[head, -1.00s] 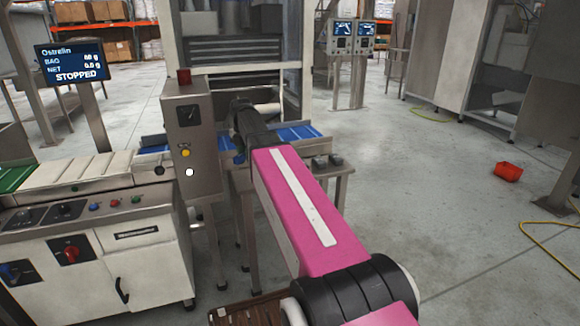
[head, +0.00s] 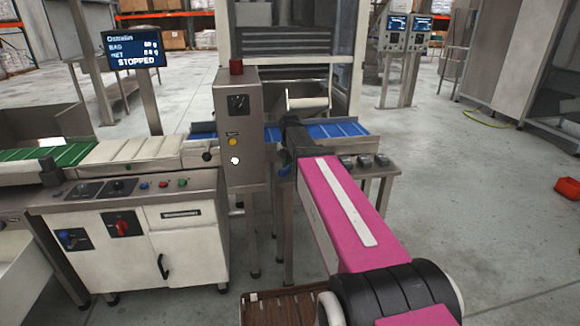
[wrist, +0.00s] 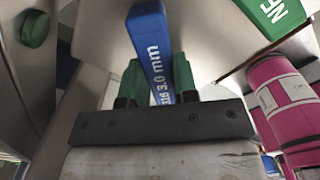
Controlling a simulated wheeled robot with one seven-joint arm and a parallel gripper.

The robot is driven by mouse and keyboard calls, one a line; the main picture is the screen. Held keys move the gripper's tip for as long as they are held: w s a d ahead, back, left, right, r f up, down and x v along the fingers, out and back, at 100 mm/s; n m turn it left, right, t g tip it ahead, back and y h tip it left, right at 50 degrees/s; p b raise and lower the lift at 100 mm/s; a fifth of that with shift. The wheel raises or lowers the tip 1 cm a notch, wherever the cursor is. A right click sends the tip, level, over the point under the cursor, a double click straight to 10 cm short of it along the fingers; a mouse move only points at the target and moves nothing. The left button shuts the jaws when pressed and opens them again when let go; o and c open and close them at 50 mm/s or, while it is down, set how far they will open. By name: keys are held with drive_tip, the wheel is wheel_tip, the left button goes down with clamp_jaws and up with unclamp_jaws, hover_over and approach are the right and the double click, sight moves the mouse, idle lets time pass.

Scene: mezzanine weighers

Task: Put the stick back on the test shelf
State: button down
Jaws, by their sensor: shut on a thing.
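The blue stick (wrist: 156,40), printed "3.0 mm", stands between the green fingers of my gripper (wrist: 157,82) in the wrist view. The gripper is shut on it, and the stick's far end points up and away in that picture. In the head view my pink arm reaches forward to the blue conveyor, beside the grey control box.
The grey control box (head: 237,130) stands close left of my arm. The blue conveyor (head: 335,130) and a white roller (head: 307,103) lie near the arm's end. A screen (head: 133,50) reads STOPPED. A red bin (head: 568,189) is on the open floor at right.

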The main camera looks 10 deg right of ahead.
drive_tip(key=shift+f, duration=0.2)
drive_tip(key=c, duration=0.9)
unclamp_jaws()
drive_tip(key=shift+r, duration=0.1)
wheel_tip(320, 180, up, 12)
